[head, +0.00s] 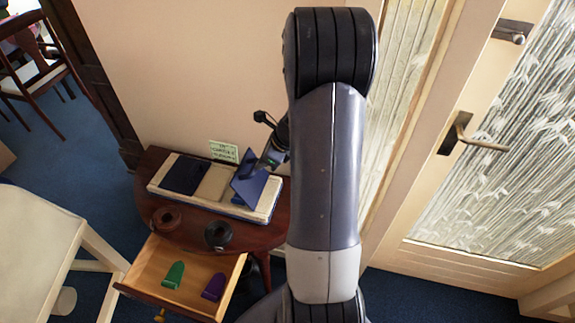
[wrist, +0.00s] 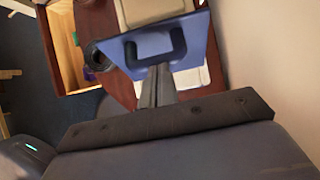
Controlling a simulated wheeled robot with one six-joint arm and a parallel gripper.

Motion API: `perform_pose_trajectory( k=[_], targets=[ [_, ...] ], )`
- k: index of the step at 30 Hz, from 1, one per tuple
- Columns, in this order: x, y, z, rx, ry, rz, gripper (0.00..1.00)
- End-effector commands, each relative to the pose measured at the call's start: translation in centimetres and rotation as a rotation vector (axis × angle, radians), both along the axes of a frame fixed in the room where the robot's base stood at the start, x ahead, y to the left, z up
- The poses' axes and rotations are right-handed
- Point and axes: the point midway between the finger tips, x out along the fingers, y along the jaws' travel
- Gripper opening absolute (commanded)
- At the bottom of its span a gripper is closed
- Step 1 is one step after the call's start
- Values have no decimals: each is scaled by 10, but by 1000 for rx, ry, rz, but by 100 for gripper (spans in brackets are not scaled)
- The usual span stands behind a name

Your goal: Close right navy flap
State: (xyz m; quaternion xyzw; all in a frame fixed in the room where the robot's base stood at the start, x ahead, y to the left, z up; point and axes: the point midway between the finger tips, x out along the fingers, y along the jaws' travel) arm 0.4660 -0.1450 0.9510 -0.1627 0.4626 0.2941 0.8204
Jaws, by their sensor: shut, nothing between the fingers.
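The right navy flap (head: 248,183) stands raised and tilted on the right part of a long cream case (head: 212,184) on the table. In the wrist view the flap (wrist: 197,38) shows as a blue panel with a dark U-shaped handle (wrist: 178,42). My gripper (wrist: 157,68) is shut and empty, its fingertips at the flap's near edge, below the handle. I cannot tell whether they touch. In the head view my gripper (head: 270,160) is small and partly hidden, just right of the flap. Another navy flap (head: 184,174) lies flat on the case's left part.
A green-lettered sign (head: 223,151) stands behind the case. A brown ring (head: 166,218) and a black round object (head: 218,234) sit at the table's front. The open drawer (head: 190,268) below holds green (head: 174,275) and purple (head: 213,287) pieces. A wall rises close behind.

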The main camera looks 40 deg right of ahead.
Motion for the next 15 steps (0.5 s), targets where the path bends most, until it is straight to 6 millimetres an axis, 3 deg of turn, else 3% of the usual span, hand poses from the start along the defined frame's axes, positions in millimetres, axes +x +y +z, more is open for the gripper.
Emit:
perform_pose_trajectory(
  k=[15],
  targets=[
    [50, 40, -15, 2, -2, 3, 0]
  ],
)
